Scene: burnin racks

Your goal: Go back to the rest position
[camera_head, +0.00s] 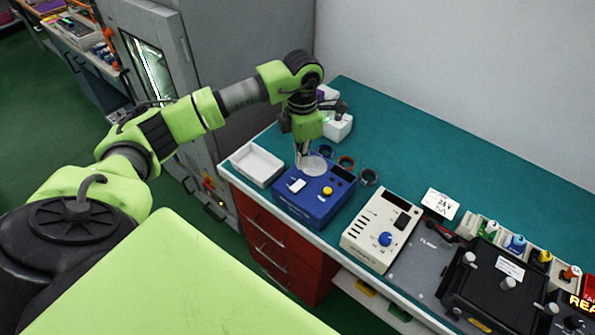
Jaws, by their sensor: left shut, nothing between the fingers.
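My left arm comes in from the left and bends down over the bench. Its gripper (302,158) points down, shut and empty, at the back left part of a blue box (316,209) with a yellow knob and a round pale disc on top. I cannot tell whether the fingertips touch the box. My right gripper is not in view.
A white tray (257,164) stands left of the blue box. A cream device (382,230) with a blue knob and a black unit (497,289) stand to the right. Small rings (370,177) lie behind the box. The back of the teal bench (430,145) is clear. A grey cabinet (247,50) stands behind the arm.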

